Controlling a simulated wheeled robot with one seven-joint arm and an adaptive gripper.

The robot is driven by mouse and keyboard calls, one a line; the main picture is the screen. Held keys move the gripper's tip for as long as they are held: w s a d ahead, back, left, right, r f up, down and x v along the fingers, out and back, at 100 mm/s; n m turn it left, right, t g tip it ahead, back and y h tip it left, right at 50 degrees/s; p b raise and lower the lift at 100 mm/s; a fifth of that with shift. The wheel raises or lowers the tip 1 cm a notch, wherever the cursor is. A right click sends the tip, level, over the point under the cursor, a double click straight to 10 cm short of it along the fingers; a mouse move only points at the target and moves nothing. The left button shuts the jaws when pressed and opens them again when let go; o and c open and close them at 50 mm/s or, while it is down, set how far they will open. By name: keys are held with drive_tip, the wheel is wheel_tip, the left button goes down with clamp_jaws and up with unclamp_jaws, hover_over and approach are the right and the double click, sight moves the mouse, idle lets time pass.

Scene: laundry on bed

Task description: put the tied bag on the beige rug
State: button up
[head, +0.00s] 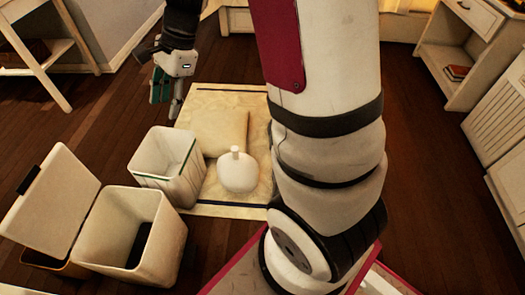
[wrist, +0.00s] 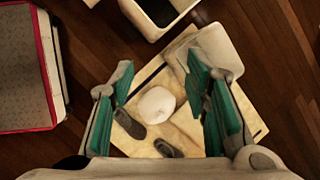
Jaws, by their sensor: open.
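The tied bag (head: 238,172) is white and round, with a short upright neck. It rests on the beige rug (head: 258,103), in front of a cream cushion. In the wrist view the bag (wrist: 157,105) shows between and beyond my fingers, with the rug (wrist: 128,145) around it. My gripper (head: 167,96) is open and empty, up and to the left of the bag in the head view, apart from it. My arm hides the rug's right part in the head view.
The cream cushion (head: 221,130) lies on the rug. A white bin with a green stripe (head: 160,180) stands at its left side, and a lidded bin (head: 105,232) stands open farther left. Slippers (wrist: 130,124) lie on the rug. Wooden floor is clear at the right.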

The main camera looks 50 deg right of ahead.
drive_tip(key=s+a+r+n+g, duration=0.1)
drive_tip(key=s+a+r+n, duration=0.2)
drive_tip(key=s+r+n, duration=0.35)
drive_tip(key=s+a+r+n, duration=0.3)
drive_tip(key=s+r+n, duration=0.1)
drive_tip(key=s, duration=0.6)
drive_tip(key=s+d+n+h, duration=0.3)
drive_tip(key=s+n, duration=0.5)
drive_tip(key=s, duration=0.7)
drive_tip(key=shift+s+g+h, duration=0.3)
drive_tip(key=shift+h, duration=0.4)
wheel_tip(320, 180, up, 31)
drive_tip(key=t+p, duration=0.4)
drive_tip(key=p, duration=2.5)
drive_tip(key=shift+d, duration=0.3)
